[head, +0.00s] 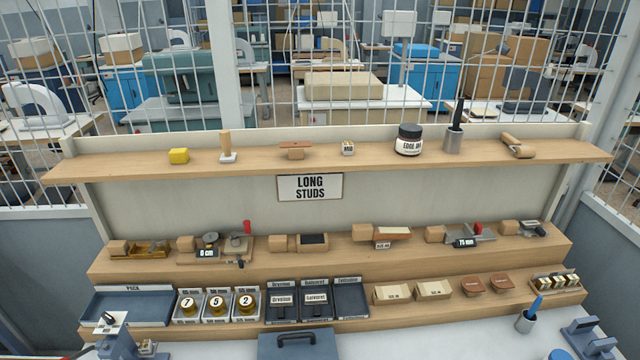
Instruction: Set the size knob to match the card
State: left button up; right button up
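I cannot pick out a size knob for certain. On the middle step, a small tool with a round dark top (210,239) has a label that seems to read "6 cm". A tool with a red knob (477,230) on the right of that step has a label that seems to read "75 mm". A blue-grey device with a white top (111,324) is cut off at the lower left. Neither of my grippers shows.
The top shelf (110,168) holds a yellow block, a stamp, a jar (408,140) and a roller. The lower step holds a blue tray (130,308), numbered jars and dark bins (350,300). A blue-grey case (298,346) and a cup (525,322) stand in front.

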aim_at(109, 319)
jog(key=j+u, duration=0.1)
jog(key=u, duration=0.9)
jog(key=i+u, duration=0.15)
jog(key=u, duration=0.35)
jog(key=i+j+u, duration=0.1)
jog(key=i, duration=0.25)
